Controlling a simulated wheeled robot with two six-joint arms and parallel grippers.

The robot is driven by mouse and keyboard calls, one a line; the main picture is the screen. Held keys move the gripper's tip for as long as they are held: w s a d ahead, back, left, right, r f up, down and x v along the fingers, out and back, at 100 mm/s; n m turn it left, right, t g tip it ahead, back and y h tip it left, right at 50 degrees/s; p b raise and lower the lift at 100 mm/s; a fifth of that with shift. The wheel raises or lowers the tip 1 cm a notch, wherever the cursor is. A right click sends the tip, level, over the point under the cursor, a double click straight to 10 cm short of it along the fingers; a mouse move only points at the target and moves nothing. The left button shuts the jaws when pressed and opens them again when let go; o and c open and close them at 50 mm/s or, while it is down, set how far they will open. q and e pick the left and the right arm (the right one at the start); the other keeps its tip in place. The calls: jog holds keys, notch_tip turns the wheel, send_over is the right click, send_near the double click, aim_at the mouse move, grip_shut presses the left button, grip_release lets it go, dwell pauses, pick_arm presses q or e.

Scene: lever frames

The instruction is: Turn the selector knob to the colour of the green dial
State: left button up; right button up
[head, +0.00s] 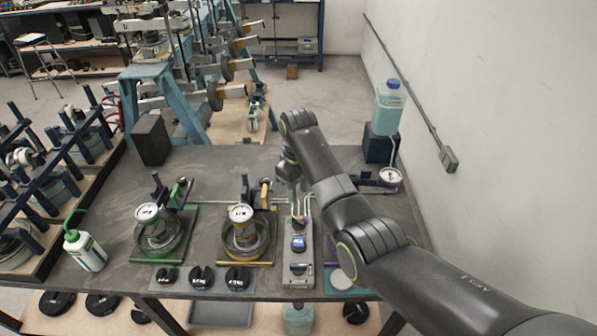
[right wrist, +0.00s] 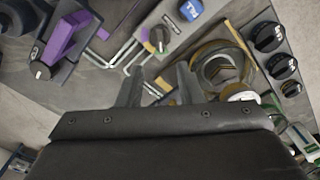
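The selector knob (right wrist: 157,39) is a small dark knob with a pale mark, on a grey panel in the right wrist view. Purple and green patches lie around it; which colour it points to is too small to tell. In the head view the grey panel (head: 298,267) stands at the table's middle right. The green dial (head: 148,213) is a white round gauge on a green-framed stand at the left. My right gripper (head: 294,196) is above the panel's far end; its two fingers (right wrist: 158,88) are apart, with nothing between them. My left gripper is not in view.
A yellow-framed stand with a gauge (head: 242,214) is left of the panel. Several black knobs (head: 201,277) line the front edge. A purple lever (right wrist: 72,38) is beside the panel. A green-capped bottle (head: 84,249) is front left; a teal bottle (head: 389,95) stands back right.

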notch_tip(320, 180, up, 6)
jog(key=b, duration=0.1)
dwell(0.6)
